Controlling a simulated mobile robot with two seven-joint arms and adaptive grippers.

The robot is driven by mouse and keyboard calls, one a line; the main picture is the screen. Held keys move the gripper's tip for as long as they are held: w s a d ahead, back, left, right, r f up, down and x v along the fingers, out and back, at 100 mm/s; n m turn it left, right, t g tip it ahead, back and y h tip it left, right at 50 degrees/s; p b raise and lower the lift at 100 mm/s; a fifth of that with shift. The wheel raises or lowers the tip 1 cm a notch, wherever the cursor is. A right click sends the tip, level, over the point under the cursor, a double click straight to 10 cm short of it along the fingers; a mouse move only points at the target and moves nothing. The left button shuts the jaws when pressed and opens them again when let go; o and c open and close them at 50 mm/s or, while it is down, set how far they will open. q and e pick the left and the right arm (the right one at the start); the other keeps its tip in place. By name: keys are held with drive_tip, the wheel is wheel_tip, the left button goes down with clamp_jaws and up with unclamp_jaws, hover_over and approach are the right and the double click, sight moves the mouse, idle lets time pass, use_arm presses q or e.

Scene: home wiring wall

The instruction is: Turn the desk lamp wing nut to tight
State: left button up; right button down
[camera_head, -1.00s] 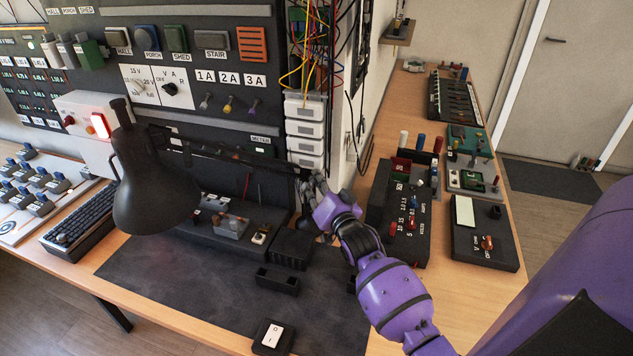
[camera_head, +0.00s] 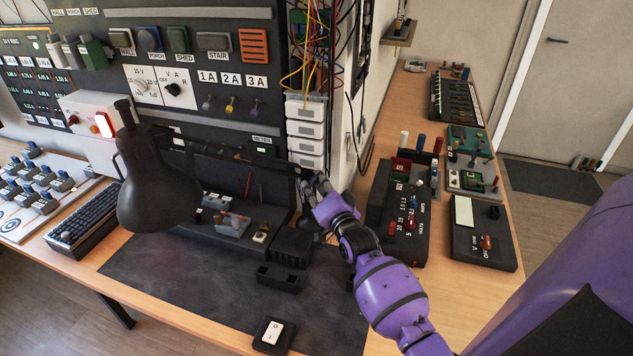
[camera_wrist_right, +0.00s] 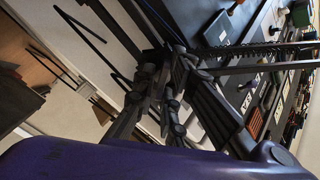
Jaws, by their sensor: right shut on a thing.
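The black desk lamp's shade (camera_head: 157,190) hangs over the left of the dark mat in the head view. Its thin arm runs right to a joint beside my right gripper (camera_head: 308,180). My right gripper is shut at this joint, on the wing nut; the fingers hide the nut, so its angle cannot be read. In the right wrist view, the dark fingers (camera_wrist_right: 168,88) close around the joint, with the lamp's bars (camera_wrist_right: 260,68) running off to the right. My left gripper is not in view.
Behind the lamp is a wall panel (camera_head: 205,122) with switches, and white drawers (camera_head: 305,130) stand close behind my right gripper. A black switch box (camera_head: 405,215) is just right of my right forearm.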

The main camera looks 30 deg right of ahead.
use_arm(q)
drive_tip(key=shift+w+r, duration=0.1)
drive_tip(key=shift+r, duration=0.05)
use_arm(e)
drive_tip(key=shift+w+a+r, duration=0.15)
drive_tip(key=shift+a+r, duration=0.15)
drive_tip(key=shift+m, duration=0.4)
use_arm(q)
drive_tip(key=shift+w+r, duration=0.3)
use_arm(e)
drive_tip(key=shift+m, duration=0.5)
drive_tip(key=c, duration=1.7)
unclamp_jaws()
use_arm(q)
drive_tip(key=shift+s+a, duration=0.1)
use_arm(e)
drive_tip(key=shift+f, duration=0.1)
drive_tip(key=shift+d+f, duration=0.1)
drive_tip(key=shift+d, duration=0.05)
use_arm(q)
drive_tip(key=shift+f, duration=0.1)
